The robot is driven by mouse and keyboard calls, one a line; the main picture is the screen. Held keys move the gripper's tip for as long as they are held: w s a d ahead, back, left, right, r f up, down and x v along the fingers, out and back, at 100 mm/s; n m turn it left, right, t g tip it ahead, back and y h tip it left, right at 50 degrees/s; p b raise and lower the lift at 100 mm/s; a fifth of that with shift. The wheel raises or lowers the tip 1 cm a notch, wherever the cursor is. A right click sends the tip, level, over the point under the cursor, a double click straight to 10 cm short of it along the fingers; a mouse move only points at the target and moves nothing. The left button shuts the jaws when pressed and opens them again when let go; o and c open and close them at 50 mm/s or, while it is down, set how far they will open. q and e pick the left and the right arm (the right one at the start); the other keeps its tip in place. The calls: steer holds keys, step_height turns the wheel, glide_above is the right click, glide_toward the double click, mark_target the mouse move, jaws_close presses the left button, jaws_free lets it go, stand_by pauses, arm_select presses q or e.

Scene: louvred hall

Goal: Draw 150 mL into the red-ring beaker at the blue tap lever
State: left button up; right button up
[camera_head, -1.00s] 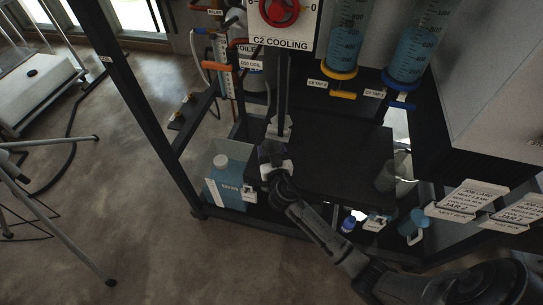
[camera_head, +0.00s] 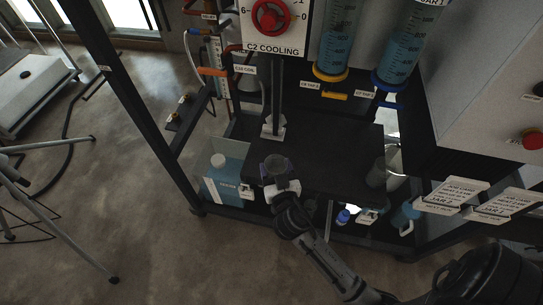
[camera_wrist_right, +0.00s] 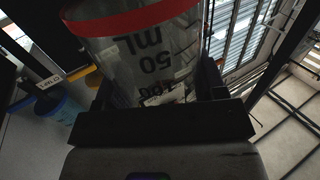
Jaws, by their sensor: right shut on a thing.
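The red-ring beaker (camera_wrist_right: 150,55) is clear, with a red band at its rim and black mL marks. My right gripper (camera_head: 280,187) is shut on it, and the beaker (camera_head: 276,164) stands roughly upright over the dark shelf's front part in the head view. I see no blue liquid in it. The blue tap lever (camera_head: 391,104) is small and partly hard to make out. It sits under the blue-collared cylinder (camera_head: 402,55) of blue liquid, up and to the right of the beaker and well apart from it. My left gripper is not in view.
A yellow lever (camera_head: 335,95) sits under the neighbouring cylinder (camera_head: 336,45). Other clear glassware (camera_head: 377,173) stands at the shelf's right end. A blue-liquid jug (camera_head: 222,178) is at lower left. Job cards (camera_head: 452,194) stand at right. The dark shelf's middle (camera_head: 325,150) is clear.

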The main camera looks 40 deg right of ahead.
steer(key=shift+s+a+r, duration=0.35)
steer(key=shift+s, duration=0.25)
steer(key=shift+s+a+r, duration=0.3)
steer(key=shift+s+r, duration=0.05)
steer(key=shift+s, duration=0.25)
steer(key=shift+r+p, duration=0.25)
steer(key=shift+p, duration=0.05)
steer(key=w+a+r+n+t+y+p, duration=0.1)
steer(key=w+a+r+n+y+p, duration=0.2)
steer(key=r, duration=0.6)
steer(key=a+r+n+y+p, duration=0.1)
steer(key=a+r+y+p, duration=0.1)
steer(key=r+p, duration=0.5)
steer(key=w+a+r+n+t+y+p, duration=0.1)
steer(key=w+a+r+n+y+p, duration=0.15)
steer(key=r, duration=0.85)
step_height(320, 180, up, 37)
steer(key=s+p, duration=0.1)
steer(key=p, duration=3.6)
steer(key=shift+a+f+m+y, duration=0.2)
steer(key=shift+a+m+y, duration=0.2)
steer(key=shift+m+y, duration=0.05)
